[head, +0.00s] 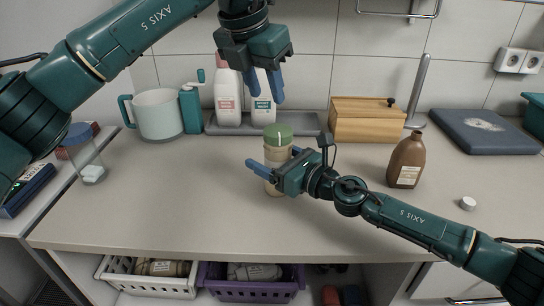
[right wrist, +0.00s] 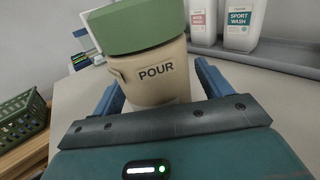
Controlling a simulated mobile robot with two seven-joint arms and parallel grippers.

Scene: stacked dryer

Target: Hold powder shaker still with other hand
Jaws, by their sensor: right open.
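The powder shaker (head: 278,148) is a beige cylinder with a green lid, standing upright on the counter near the middle. In the right wrist view the shaker (right wrist: 150,70) shows the word POUR. My right gripper (head: 270,168) is open, with its blue fingers on either side of the shaker's body. In the right wrist view a gap shows between the shaker and the right finger; contact on the left side is unclear. My left gripper (head: 265,84) hangs above and behind the shaker, blue fingers pointing down and apart, with nothing seen between them.
White bottles (head: 228,98) stand on a grey tray (head: 305,123) at the back. A wooden box (head: 367,122), a brown bottle (head: 406,162) and a white cap (head: 467,203) are to the right. A white mug (head: 158,115) is at the left.

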